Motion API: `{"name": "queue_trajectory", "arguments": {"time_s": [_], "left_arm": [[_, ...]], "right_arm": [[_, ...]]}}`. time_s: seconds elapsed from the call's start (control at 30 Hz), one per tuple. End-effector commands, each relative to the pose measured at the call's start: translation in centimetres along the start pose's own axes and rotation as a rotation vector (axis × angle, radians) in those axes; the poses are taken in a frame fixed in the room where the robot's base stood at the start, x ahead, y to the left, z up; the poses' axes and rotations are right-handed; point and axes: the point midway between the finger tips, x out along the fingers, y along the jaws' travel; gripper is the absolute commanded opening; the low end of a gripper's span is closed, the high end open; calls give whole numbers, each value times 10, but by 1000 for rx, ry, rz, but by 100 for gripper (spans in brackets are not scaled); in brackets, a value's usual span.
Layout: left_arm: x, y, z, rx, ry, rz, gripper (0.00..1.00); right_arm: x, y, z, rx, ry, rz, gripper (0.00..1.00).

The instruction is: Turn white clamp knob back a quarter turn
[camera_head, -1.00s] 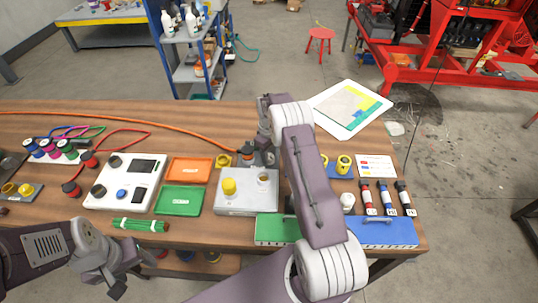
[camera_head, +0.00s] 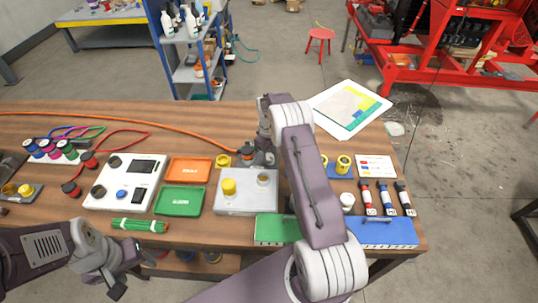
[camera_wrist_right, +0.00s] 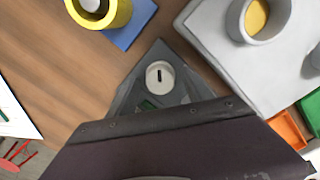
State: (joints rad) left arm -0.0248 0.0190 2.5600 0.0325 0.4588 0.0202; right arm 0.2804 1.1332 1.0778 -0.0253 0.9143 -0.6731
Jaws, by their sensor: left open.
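The white clamp knob (camera_wrist_right: 160,76), a round white cap with a dark slot-like mark, shows in the right wrist view. It lies at the middle of a grey tapering shape under my dark wrist. My right gripper (camera_head: 268,158) points down behind the grey block in the head view, largely covered by my own arm. Its fingertips are at or around the knob, but I cannot see whether they press on it. The knob is hidden in the head view. My left gripper (camera_head: 121,274) is open and empty off the table's front edge, at lower left.
The grey block (camera_head: 234,208) with a yellow knob (camera_head: 229,187) stands close by. A yellow cup (camera_head: 343,163) on a blue plate is to the right. Orange (camera_head: 190,170) and green (camera_head: 180,200) trays lie left. An orange hose (camera_head: 150,117) crosses the back.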

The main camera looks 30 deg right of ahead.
Motion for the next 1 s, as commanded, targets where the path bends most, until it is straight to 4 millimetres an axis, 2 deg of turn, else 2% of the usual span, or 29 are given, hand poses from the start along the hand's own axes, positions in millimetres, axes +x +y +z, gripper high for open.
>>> {"name": "queue_trajectory", "arguments": {"time_s": [0.13,0.4,0.5,1.0], "left_arm": [[3,0,0,0,0,0,59],[7,0,1,0,0,0,59],[8,0,1,0,0,0,59],[8,0,1,0,0,0,59]], "right_arm": [[-20,1,-1,0,4,3,59],[-77,0,-1,0,4,3,59],[-87,0,0,0,3,2,59],[-90,0,0,0,1,1,59]]}}
